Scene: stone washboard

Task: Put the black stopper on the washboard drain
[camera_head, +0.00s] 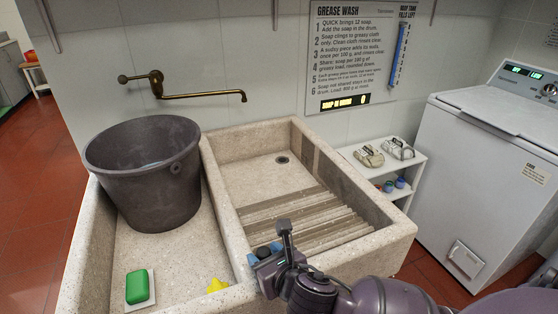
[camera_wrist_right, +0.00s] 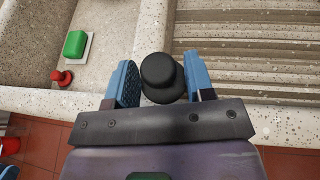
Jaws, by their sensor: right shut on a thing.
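The black stopper (camera_wrist_right: 160,76) is between the blue fingers of my right gripper (camera_wrist_right: 160,82) in the wrist view. The right gripper is shut on it, and it shows only as a dark bit (camera_head: 263,252) in the head view. There, my right gripper (camera_head: 265,254) is over the front part of the stone washboard (camera_head: 225,205), near the divider between its two basins. The drain (camera_head: 282,160) is a small dark round fitting on the floor at the back of the right basin, uncovered.
A large dark bucket (camera_head: 150,180) stands in the left basin. Green soap (camera_head: 137,287) on a white dish and a yellow object (camera_head: 218,286) are near the front. A brass tap (camera_head: 200,95) sticks out above. Ridges (camera_head: 300,220) lie before the drain.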

